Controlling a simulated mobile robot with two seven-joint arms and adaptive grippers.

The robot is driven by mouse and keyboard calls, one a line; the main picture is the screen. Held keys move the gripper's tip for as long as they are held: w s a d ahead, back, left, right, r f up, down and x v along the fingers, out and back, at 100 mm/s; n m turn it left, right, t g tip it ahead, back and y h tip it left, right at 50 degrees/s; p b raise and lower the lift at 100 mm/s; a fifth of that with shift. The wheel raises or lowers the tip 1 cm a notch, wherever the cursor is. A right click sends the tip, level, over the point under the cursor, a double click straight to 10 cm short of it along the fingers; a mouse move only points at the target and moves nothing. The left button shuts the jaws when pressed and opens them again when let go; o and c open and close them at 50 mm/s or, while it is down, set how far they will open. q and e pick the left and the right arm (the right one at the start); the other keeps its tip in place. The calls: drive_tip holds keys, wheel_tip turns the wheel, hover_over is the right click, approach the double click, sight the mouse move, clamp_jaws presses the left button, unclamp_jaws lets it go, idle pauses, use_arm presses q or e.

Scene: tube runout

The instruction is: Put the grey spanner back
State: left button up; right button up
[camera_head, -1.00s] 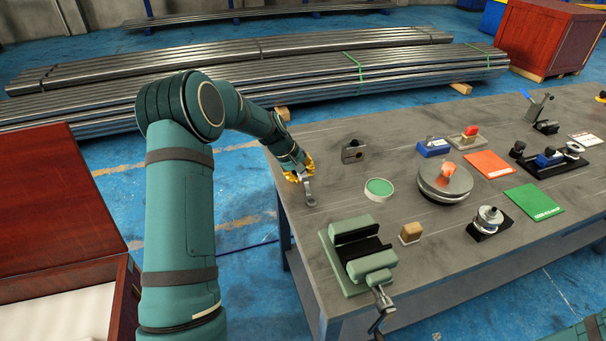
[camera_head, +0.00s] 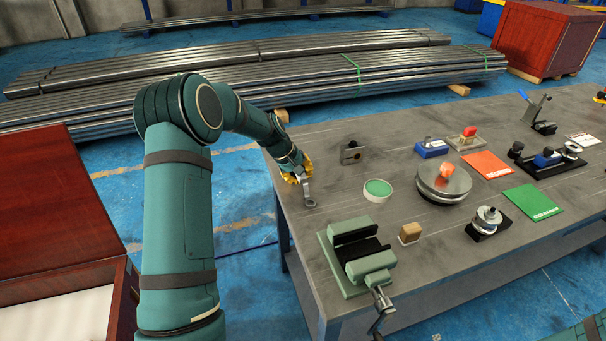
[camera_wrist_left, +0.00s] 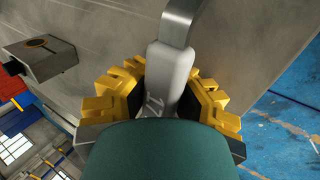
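The grey spanner (camera_head: 308,193) is at the left edge of the workbench, its ring end pointing towards the front of the bench. In the left wrist view the spanner (camera_wrist_left: 172,75) runs between the yellow fingers with dark pads, and a number shows on its shank. My left gripper (camera_head: 296,178) is shut on the spanner at the bench's far left corner; it also shows in the left wrist view (camera_wrist_left: 165,103). I cannot tell whether the spanner touches the bench top. My right gripper is out of view.
On the workbench (camera_head: 410,275) stand a green vise (camera_head: 350,250), a small wooden block (camera_head: 410,232), a round green-topped dish (camera_head: 377,190), a dark metal block (camera_head: 353,152) and a round turntable (camera_head: 445,186). Several fixtures and coloured cards lie further right. A red-brown crate (camera_head: 60,225) stands at left.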

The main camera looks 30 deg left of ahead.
use_arm(q)
drive_tip(key=shift+s+a+f+g, duration=0.15)
drive_tip(key=shift+s+f+g, duration=0.25)
drive_tip(key=shift+f, duration=0.3)
drive_tip(key=shift+o, duration=0.2)
drive_tip(key=shift+s+a+r+p, duration=0.1)
drive_tip(key=shift+a+r+p, duration=0.05)
drive_tip(key=shift+r+p, duration=0.35)
drive_tip(key=o, duration=0.5)
drive_tip(key=shift+s+a+r+p, duration=0.25)
drive_tip(key=shift+s+r+p, duration=0.1)
drive_tip(key=shift+r, duration=0.2)
drive_tip(key=shift+w+p+v, duration=0.1)
drive_tip(key=shift+p+v, duration=0.3)
drive_tip(key=shift+v, duration=0.4)
drive_tip(key=shift+w+p+v, duration=0.15)
drive_tip(key=shift+p+v, duration=0.2)
drive_tip(key=shift+v, duration=0.5)
drive_tip(key=shift+d, duration=0.2)
drive_tip(key=shift+r, duration=0.1)
drive_tip(key=v, duration=1.2)
drive_tip(key=shift+s, duration=0.15)
